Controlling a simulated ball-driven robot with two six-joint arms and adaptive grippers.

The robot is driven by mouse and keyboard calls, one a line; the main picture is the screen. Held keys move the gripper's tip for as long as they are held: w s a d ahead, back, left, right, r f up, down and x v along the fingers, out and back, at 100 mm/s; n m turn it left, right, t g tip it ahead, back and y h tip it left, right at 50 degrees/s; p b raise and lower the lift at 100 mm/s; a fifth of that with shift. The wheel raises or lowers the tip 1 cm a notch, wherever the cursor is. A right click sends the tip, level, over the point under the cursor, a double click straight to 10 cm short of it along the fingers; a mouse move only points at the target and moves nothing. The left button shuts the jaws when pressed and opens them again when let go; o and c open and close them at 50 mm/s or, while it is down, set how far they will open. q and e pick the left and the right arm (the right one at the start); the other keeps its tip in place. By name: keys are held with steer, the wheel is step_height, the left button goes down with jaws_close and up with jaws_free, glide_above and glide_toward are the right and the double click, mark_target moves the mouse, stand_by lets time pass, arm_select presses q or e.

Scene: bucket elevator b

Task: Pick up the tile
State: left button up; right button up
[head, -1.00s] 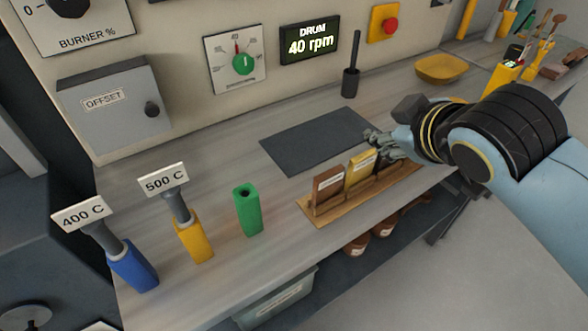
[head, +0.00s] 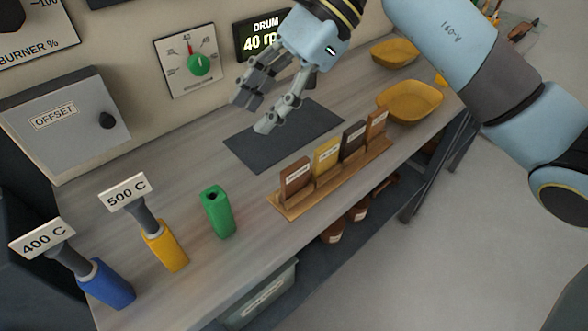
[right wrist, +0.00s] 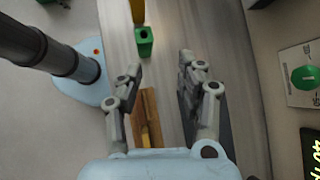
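A wooden rack (head: 290,208) on the bench holds several upright labelled tiles in a row. They are a reddish-brown tile (head: 295,179), a yellow tile (head: 327,156), a dark brown tile (head: 353,140) and an orange-brown tile (head: 377,124). The frames do not show which one is meant. My right gripper (head: 252,113) is open and empty, above the dark mat (head: 300,135) behind the rack. In the right wrist view its fingers (right wrist: 160,68) are spread, with the rack (right wrist: 150,105) partly visible between them. My left gripper is not in view.
A green holder (head: 218,212) stands left of the rack. Yellow (head: 165,247) and blue (head: 107,285) handles with temperature signs stand farther left. Yellow bowls (head: 410,100) are at the right. The panel wall with a dial (head: 190,65) bounds the back.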

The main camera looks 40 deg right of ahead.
mark_target(297, 164)
steer(key=s+d+f+n+g+h, duration=0.1)
steer(key=s+d+f+g+h, duration=0.2)
steer(key=d, duration=0.4)
steer(key=shift+t+h, duration=0.3)
steer(key=shift+h, duration=0.1)
steer(key=x, duration=0.1)
steer(key=b+x, duration=0.1)
steer(key=x, duration=0.2)
steer(key=shift+w+a+f, duration=0.1)
steer(key=shift+w+f, duration=0.05)
steer(key=shift+w, duration=0.2)
steer(key=p+x, duration=0.1)
steer(key=x, duration=0.4)
steer(key=shift+s+d, duration=0.1)
steer(key=shift+d, duration=0.1)
steer(key=shift+a+f, duration=0.15)
steer(key=shift+f, duration=0.3)
steer(key=shift+c, duration=0.4)
jaws_close()
